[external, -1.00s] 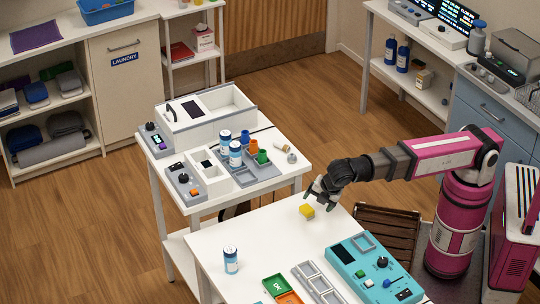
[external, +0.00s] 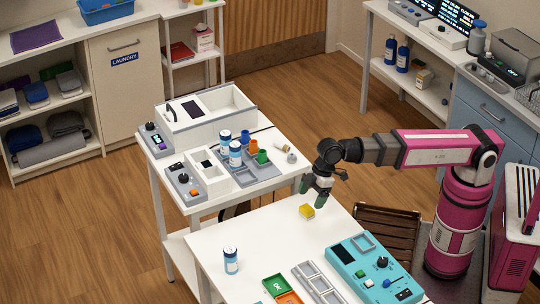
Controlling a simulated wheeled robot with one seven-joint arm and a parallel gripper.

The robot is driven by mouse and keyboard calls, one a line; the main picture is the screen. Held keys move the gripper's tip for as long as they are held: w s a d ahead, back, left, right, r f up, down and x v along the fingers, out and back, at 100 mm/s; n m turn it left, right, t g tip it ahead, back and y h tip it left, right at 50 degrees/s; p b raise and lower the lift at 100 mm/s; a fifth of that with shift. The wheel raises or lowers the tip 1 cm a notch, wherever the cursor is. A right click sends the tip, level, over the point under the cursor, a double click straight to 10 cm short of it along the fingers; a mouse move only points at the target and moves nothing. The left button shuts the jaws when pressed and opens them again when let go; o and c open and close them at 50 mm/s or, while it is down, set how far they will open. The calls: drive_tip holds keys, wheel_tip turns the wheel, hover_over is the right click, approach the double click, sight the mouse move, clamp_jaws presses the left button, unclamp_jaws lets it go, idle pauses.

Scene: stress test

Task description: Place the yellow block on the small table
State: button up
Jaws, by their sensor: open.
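The yellow block (external: 307,212) sits on the front white table (external: 240,210), near its back edge. My gripper (external: 312,193) points down just above and slightly right of the block. Its fingers are apart and hold nothing visible; whether a fingertip touches the block cannot be told. A smaller white table (external: 290,177) stands behind and to the left. It holds a grey tray (external: 270,177) with bottles and coloured cups, plus a white open box (external: 225,118).
A dark slatted wooden piece (external: 385,232) stands right of the table. The front table's middle is clear.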

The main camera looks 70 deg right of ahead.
sight(306, 208)
drive_tip(key=shift+x, duration=3)
drive_tip(key=shift+d, duration=0.1)
drive_tip(key=c, duration=1.1)
drive_tip(key=shift+r, duration=0.1)
